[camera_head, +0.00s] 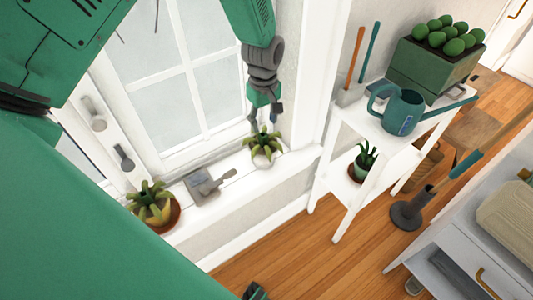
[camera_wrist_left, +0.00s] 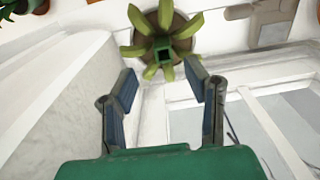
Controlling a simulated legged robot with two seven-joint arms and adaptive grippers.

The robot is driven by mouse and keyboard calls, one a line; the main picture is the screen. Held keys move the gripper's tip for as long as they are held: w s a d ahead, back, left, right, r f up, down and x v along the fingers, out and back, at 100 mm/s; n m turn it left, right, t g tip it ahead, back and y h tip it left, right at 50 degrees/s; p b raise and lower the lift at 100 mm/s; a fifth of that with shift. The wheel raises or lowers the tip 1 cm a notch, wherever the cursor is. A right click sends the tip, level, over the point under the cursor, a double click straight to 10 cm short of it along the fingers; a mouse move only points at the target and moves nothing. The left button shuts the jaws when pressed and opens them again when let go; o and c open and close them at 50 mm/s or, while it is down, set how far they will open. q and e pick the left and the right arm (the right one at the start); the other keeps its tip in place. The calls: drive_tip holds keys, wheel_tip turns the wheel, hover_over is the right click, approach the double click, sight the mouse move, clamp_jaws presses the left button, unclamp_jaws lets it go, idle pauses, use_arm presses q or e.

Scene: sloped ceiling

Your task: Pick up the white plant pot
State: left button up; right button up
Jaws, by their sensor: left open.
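The white plant pot (camera_head: 263,159) holds a spiky green plant and stands upright on the white windowsill. My left gripper (camera_head: 263,117) is open just above this plant, with its fingers pointing down. In the left wrist view the plant (camera_wrist_left: 164,24) is seen from above, beyond the gap between the open fingers (camera_wrist_left: 161,82). The fingers look apart from the pot, with nothing between them. The pot's sides are mostly hidden by leaves in that view. A small dark green part at the bottom edge of the head view may be my right gripper (camera_head: 256,292).
On the sill are a grey tool piece (camera_head: 207,187) and a brown-potted plant (camera_head: 156,207). The window frame (camera_head: 187,70) is close behind my gripper. A white shelf (camera_head: 345,190) at the right holds a watering can (camera_head: 402,111) and another plant (camera_head: 363,161).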

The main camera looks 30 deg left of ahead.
sight(263, 136)
use_arm(q)
drive_tip(key=shift+a+f, duration=0.35)
drive_tip(key=shift+f, duration=0.2)
drive_tip(key=f, duration=0.3)
drive_tip(key=f+b, duration=0.1)
drive_tip(key=shift+s+d+f, duration=0.2)
drive_tip(key=shift+s+d, duration=0.1)
drive_tip(key=shift+d, duration=0.05)
drive_tip(key=shift+w+d+f, duration=0.1)
drive_tip(key=shift+d+f, duration=0.05)
drive_tip(key=shift+f, duration=0.1)
clamp_jaws()
drive_tip(key=shift+a, duration=0.25)
